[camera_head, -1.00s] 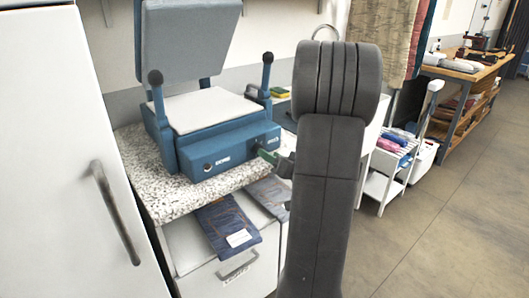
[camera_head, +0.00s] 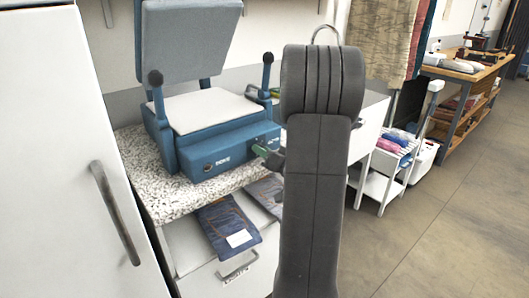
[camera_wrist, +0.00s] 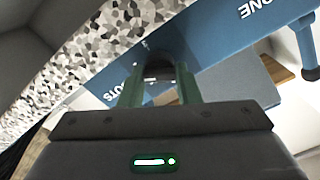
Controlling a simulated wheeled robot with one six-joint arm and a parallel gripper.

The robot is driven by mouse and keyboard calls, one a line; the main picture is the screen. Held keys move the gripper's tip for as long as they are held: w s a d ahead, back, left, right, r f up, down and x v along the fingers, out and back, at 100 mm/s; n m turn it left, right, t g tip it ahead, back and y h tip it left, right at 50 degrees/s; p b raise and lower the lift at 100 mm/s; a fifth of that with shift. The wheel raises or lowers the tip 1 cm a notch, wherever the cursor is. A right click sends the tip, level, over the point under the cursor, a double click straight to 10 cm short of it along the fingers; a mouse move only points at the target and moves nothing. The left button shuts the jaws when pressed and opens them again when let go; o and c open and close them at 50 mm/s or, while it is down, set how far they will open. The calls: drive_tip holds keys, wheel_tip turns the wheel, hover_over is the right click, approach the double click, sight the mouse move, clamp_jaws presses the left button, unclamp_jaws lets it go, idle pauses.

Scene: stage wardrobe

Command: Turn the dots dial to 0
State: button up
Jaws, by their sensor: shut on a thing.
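A blue heat press (camera_head: 225,150) with a raised grey upper plate and a pale lower pad stands on a speckled counter. Its front face carries white lettering and a small round knob at the left. In the wrist view my gripper (camera_wrist: 160,78) has its two green fingers closed around a dark round dial (camera_wrist: 158,66) on the blue front face. Part of the lettering, "OTS", shows beside the fingers. The dial's pointer and scale marks are hidden, so I cannot read its setting. In the head view my gripper (camera_head: 262,152) meets the right end of the press front, partly hidden by my arm.
A white cabinet door (camera_head: 60,150) with a grey handle is close on the left. A white rack (camera_head: 375,190) stands to the right, beside open floor.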

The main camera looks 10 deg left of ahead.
drive_tip(key=shift+f+n+b, duration=0.1)
drive_tip(key=shift+n+b, duration=0.2)
drive_tip(key=shift+b, duration=0.1)
drive_tip(key=shift+n+b, duration=0.6)
drive_tip(key=n+b, duration=0.3)
drive_tip(key=shift+f, duration=0.1)
drive_tip(key=n+b, duration=0.6)
drive_tip(key=n, duration=0.1)
drive_tip(key=shift+s+a+n+b, duration=0.1)
drive_tip(key=shift+s+n+b, duration=0.05)
drive_tip(key=shift+n+b, duration=0.2)
drive_tip(key=n+b, duration=0.5)
drive_tip(key=n, duration=0.1)
drive_tip(key=shift+f, duration=0.1)
drive_tip(key=n+b, duration=0.4)
drive_tip(key=n, duration=0.1)
drive_tip(key=shift+n, duration=0.35)
